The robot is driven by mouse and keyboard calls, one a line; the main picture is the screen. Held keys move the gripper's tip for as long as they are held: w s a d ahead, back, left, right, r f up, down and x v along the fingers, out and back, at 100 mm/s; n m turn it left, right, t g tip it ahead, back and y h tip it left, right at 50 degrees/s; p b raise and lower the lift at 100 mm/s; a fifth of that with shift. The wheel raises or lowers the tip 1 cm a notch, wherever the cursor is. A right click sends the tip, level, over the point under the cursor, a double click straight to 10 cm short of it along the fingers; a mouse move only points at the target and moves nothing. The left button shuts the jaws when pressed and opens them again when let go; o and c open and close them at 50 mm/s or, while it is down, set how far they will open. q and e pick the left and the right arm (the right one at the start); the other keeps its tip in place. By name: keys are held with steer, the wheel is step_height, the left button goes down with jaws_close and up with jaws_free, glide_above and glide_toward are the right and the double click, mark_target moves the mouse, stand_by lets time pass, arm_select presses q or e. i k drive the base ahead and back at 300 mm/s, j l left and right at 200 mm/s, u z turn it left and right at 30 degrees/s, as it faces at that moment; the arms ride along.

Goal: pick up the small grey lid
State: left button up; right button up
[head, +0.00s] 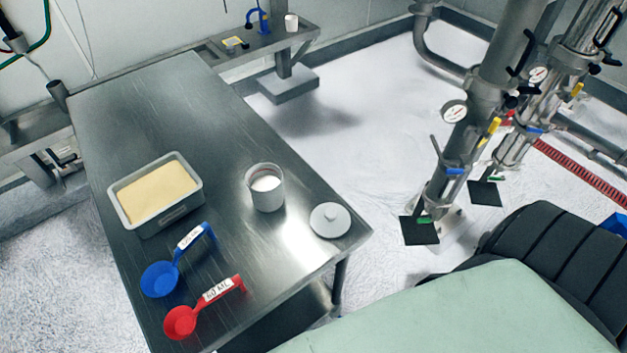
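The small grey lid (330,220) is round with a small knob on top. It lies flat on the steel table (185,95), near the table's right corner. To its left stands a grey cylindrical container (266,193), open at the top with white contents inside. The lid and the container are apart. Neither of my grippers shows in the head view.
A grey tub of yellowish powder (157,220) stands at the table's left. A blue scoop (160,279) and a red scoop (181,322) lie in front. Steel pipes with gauges (455,150) rise at right. The table's far part is bare.

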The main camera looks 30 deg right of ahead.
mark_target(328, 219)
steer(key=u, duration=0.5)
steer(key=k+u, duration=0.1)
steer(key=u, duration=0.95)
steer(key=j+u, duration=0.1)
steer(key=u, duration=0.95)
steer(key=j+u, duration=0.15)
steer(key=u, duration=0.85)
steer(key=j+u, duration=0.1)
steer(key=u, duration=0.45)
steer(key=i+j+z, duration=0.15)
steer(key=z, duration=0.95)
steer(key=j+z, duration=0.1)
steer(key=z, duration=0.35)
steer(key=j+z, duration=0.1)
steer(key=z, duration=0.75)
steer(key=j+z, duration=0.15)
steer(key=z, duration=0.75)
steer(key=j+z, duration=0.1)
steer(key=z, duration=0.8)
